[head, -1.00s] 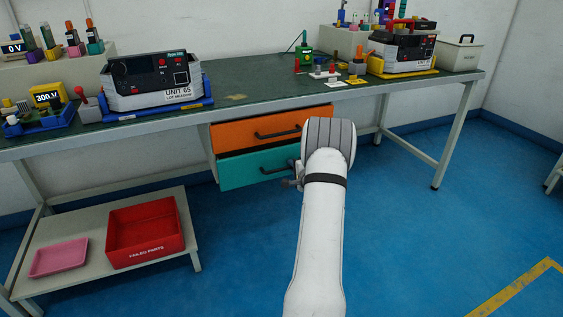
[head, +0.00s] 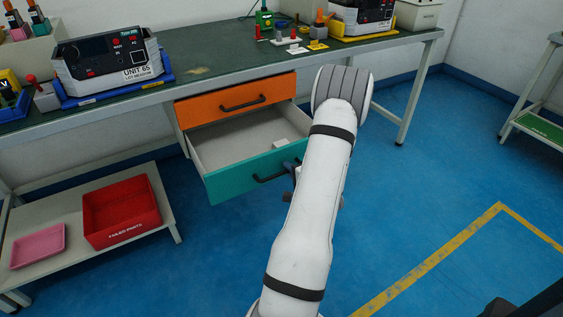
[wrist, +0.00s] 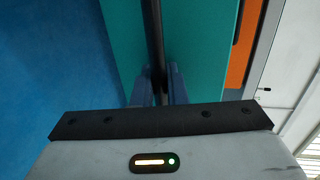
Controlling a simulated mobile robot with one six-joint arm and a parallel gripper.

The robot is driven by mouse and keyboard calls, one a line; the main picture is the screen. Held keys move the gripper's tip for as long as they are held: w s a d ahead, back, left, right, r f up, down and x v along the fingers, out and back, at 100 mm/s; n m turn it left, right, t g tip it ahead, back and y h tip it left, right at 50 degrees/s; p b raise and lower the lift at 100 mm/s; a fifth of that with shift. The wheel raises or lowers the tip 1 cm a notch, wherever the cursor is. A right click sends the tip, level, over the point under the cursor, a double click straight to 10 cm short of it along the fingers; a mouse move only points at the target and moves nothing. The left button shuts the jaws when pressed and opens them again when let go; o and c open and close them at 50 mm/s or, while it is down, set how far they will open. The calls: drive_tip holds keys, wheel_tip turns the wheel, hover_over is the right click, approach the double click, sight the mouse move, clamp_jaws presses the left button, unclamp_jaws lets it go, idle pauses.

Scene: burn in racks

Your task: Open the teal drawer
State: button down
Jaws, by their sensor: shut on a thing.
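The teal drawer (head: 231,183) is pulled well out below the orange drawer (head: 210,106), which is closed. Its pale interior shows, with a small white block (head: 282,143) inside toward the right. The teal drawer's black bar handle (head: 267,178) is on its front. My gripper (wrist: 162,88) is shut on this handle (wrist: 153,40), with a finger on each side of the bar in the wrist view. In the head view my arm hides most of the gripper and the right end of the drawer front.
A green-topped workbench (head: 222,75) holds the unit in a blue tray (head: 108,97) and other test gear. A low shelf (head: 75,217) at left carries a red bin (head: 121,208) and a pink tray (head: 39,246). Blue floor (head: 400,190) is open at right.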

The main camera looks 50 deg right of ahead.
drive_tip(key=shift+s+d+r, duration=0.1)
drive_tip(key=shift+s+d, duration=0.1)
drive_tip(key=shift+s, duration=0.25)
drive_tip(key=c, duration=1.8)
unclamp_jaws()
drive_tip(key=shift+a, duration=0.1)
drive_tip(key=p+v, duration=0.2)
drive_tip(key=v, duration=0.5)
drive_tip(key=shift+s+a, duration=0.1)
drive_tip(key=shift+s, duration=0.3)
